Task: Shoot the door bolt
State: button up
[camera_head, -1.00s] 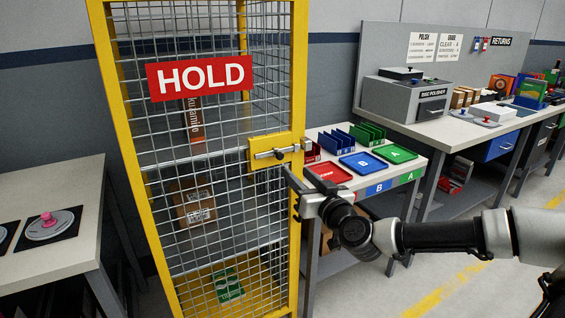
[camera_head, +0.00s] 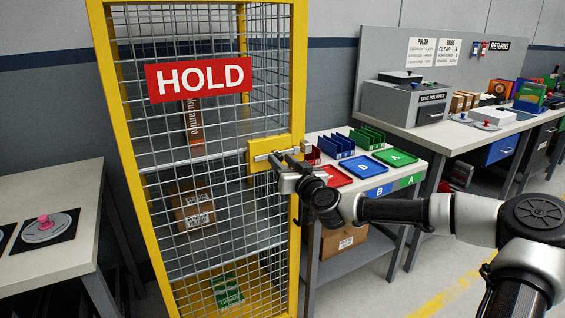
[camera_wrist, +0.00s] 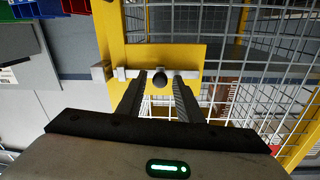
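The yellow cage door (camera_head: 120,150) has a red HOLD sign and wire mesh. Its bolt is a pale bar on a yellow plate (camera_head: 256,145), partly hidden by my gripper in the head view. In the wrist view the bolt bar (camera_wrist: 200,74) lies across the yellow plate (camera_wrist: 150,54), with a dark round knob (camera_wrist: 160,79). A metal keeper (camera_wrist: 101,73) is at the left, beside the bar's end; whether they meet I cannot tell. My gripper (camera_head: 280,163) is at the bolt. Its fingers (camera_wrist: 160,88) stand apart on either side of the knob, with gaps showing.
Right of the cage, a table (camera_head: 330,200) holds a red tray (camera_head: 333,175), a blue tray (camera_head: 362,165) and a green tray (camera_head: 396,157). Another bench (camera_head: 60,180) stands at the left. Cartons (camera_head: 193,207) are inside the cage.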

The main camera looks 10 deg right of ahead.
aim_at(289, 152)
grip_shut()
jog(key=shift+w+d+b, duration=0.15)
jog(key=shift+w+d, duration=0.05)
jog(key=shift+d, duration=0.45)
jog(key=shift+w+d+b, duration=0.15)
jog(key=shift+w+d, duration=0.1)
jog(key=shift+d, duration=0.45)
jog(key=shift+w+d+b, duration=0.15)
jog(key=shift+w+d, duration=0.05)
jog(key=shift+d, duration=0.45)
jog(key=shift+o, duration=1.1)
grip_release()
jog(key=shift+d, duration=0.1)
jog(key=p+v, duration=0.2)
jog(key=v, duration=1.5)
jog(key=shift+s+p, duration=0.25)
jog(key=shift+p, duration=0.05)
